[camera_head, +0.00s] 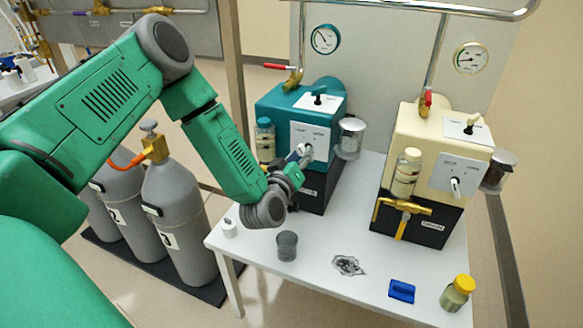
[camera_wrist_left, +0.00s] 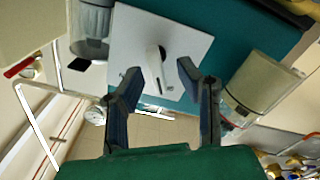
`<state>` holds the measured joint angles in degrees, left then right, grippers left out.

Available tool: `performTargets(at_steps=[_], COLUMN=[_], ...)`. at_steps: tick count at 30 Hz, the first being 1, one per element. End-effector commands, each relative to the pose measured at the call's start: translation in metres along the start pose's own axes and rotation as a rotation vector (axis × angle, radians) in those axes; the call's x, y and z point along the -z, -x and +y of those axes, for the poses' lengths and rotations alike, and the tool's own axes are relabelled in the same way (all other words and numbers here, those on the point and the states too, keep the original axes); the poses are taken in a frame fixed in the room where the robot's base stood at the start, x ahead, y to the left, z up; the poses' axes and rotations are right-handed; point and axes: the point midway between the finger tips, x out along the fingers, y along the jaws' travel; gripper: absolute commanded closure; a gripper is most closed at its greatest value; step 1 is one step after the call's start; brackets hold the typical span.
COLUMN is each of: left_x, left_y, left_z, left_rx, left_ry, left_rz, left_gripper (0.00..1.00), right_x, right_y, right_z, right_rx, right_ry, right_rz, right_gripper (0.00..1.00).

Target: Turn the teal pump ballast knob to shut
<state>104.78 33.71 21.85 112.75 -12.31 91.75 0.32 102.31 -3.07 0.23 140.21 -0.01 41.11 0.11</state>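The teal pump (camera_head: 282,112) stands at the back left of the white bench, with a white plate (camera_head: 318,133) on its front. In the wrist view a pale knob (camera_wrist_left: 154,58) stands out from this plate (camera_wrist_left: 125,50), its end dark. My left gripper (camera_head: 303,155) is at the front plate and hides much of the knob in the head view. In the wrist view my left gripper (camera_wrist_left: 159,72) is open, its fingertips on either side of the knob with gaps visible. I cannot tell the knob's exact setting. My right gripper is not in view.
A clear canister (camera_head: 350,138) and a bottle (camera_head: 265,140) flank the teal pump. A grey cup (camera_head: 287,246), blue block (camera_head: 402,290) and yellow-capped jar (camera_head: 457,294) stand in front.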

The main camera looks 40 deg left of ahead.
Motion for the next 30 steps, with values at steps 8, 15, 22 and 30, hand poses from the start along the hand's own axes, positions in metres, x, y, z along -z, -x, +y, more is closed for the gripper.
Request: performTargets(at_steps=[8, 15, 22, 30], left_x=[-0.002, -0.001, 0.0, 0.0], left_y=[0.06, 0.095, 0.102, 0.102], left_z=[-0.002, -0.003, -0.004, -0.004], left_rx=[0.003, 0.003, 0.003, 0.003], left_ry=[0.001, 0.001, 0.002, 0.002], left_rz=[-0.006, -0.004, -0.001, -0.001], left_gripper=[0.69, 0.69, 0.69, 0.69], right_x=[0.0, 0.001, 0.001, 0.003], right_y=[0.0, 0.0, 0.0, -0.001], right_z=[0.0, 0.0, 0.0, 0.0], right_rx=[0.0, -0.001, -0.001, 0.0], right_ry=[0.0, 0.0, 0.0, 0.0], right_rz=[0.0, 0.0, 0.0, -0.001], right_gripper=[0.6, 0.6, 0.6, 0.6])
